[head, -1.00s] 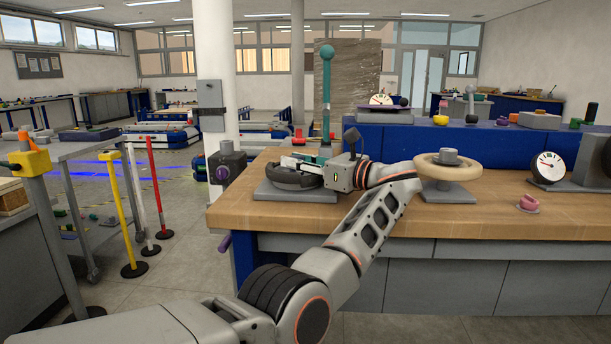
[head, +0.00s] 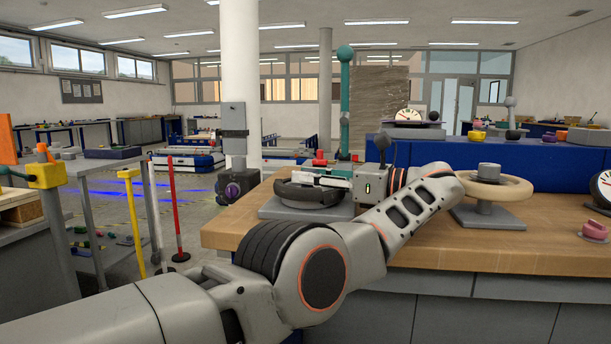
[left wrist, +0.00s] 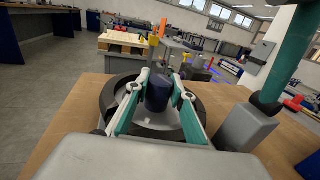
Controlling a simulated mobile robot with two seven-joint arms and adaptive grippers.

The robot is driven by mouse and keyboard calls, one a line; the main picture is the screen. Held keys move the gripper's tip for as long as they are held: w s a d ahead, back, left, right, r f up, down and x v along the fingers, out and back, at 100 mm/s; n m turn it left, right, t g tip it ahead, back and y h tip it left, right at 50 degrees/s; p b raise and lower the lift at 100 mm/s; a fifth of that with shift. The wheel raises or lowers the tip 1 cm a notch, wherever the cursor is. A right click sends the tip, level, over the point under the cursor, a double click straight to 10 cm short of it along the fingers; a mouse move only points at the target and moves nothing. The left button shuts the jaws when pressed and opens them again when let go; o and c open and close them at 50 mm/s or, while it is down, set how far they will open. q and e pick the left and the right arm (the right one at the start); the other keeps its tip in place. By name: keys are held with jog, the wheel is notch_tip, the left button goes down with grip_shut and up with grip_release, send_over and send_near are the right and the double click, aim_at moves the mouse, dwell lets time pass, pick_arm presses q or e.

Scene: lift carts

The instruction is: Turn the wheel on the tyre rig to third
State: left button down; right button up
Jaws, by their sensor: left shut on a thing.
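The tyre rig carries a black tyre-like wheel (head: 292,193) lying flat on a grey plate (head: 275,212) near the left end of the wooden workbench. In the left wrist view the black wheel (left wrist: 205,112) surrounds a dark blue hub (left wrist: 157,92). My left gripper (head: 320,180) is over the wheel, and in the left wrist view its white and teal fingers (left wrist: 156,98) stand on both sides of the hub, shut on it. The hub is hidden in the head view. No third-position marking is readable. My right gripper is not in view.
A beige wheel (head: 510,190) stands on the bench to the right, beside my forearm. A teal post (head: 345,105) rises behind the tyre rig. A pink knob (head: 594,231) and a dial (head: 603,190) are farther right. Yellow and red posts stand on the floor at left.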

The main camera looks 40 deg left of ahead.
pick_arm(q)
jog(key=shift+f, duration=0.25)
jog(key=c, duration=1.8)
grip_release()
jog(key=shift+c, duration=0.2)
jog(key=shift+o, duration=0.7)
jog(key=shift+r, duration=0.15)
